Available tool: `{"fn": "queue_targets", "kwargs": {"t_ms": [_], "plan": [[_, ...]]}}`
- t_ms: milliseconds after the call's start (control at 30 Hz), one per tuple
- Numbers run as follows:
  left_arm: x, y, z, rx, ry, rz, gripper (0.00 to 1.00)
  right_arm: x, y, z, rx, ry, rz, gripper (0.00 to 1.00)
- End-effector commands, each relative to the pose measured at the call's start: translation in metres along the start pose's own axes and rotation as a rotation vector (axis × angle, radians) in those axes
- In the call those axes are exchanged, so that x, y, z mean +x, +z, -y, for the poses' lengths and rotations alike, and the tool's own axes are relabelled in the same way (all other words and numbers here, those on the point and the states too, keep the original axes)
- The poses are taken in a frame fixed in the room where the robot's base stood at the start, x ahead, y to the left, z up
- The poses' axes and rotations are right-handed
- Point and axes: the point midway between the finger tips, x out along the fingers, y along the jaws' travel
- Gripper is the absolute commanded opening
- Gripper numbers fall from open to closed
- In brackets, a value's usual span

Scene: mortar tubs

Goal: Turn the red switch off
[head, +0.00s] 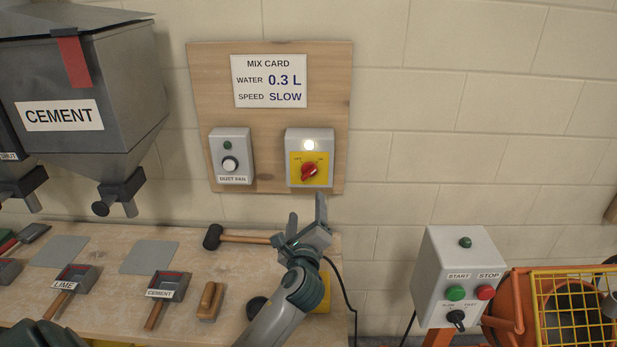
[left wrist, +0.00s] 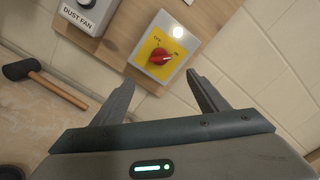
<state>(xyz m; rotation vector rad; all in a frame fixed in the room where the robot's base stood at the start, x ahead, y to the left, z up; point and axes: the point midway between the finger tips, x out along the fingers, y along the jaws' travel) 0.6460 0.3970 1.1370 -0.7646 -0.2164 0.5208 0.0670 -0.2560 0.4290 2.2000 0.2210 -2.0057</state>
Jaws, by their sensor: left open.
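The red switch (head: 309,172) is a rotary knob on a yellow plate on a grey box, mounted low on the wooden board. A white lamp (head: 309,145) above it is lit. In the left wrist view the red switch (left wrist: 160,57) sits ahead between the fingers, its handle slanting toward the upper right, near the right-hand mark. My left gripper (head: 306,215) is open and empty, below the switch box and apart from it; its fingers also show in the left wrist view (left wrist: 160,95). My right gripper is not clearly in view.
A mallet (head: 238,237) and scoops lie on the workbench (head: 110,312). A start/stop box (head: 458,277) stands at right beside an orange mixer (head: 511,303). The wall around the board is bare.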

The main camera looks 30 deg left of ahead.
Motion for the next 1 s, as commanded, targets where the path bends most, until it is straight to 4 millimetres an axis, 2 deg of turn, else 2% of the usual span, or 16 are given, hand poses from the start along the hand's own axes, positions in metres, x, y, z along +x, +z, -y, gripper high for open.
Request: {"fn": "queue_targets", "kwargs": {"t_ms": [167, 700, 1000], "plan": [[0.019, 0.002, 0.002, 0.002, 0.001, 0.0, 0.67, -0.008, -0.001, 0.0, 0.0, 0.0, 0.0, 0.0], [0.108, 0.002, 0.002, 0.0, 0.001, 0.0, 0.67, -0.035, -0.003, 0.0, 0.001, -0.001, 0.0, 0.0], [0.149, 0.001, 0.001, 0.0, 0.001, 0.0, 0.67, -0.044, -0.004, 0.0, 0.001, -0.001, 0.0, 0.0]]}}
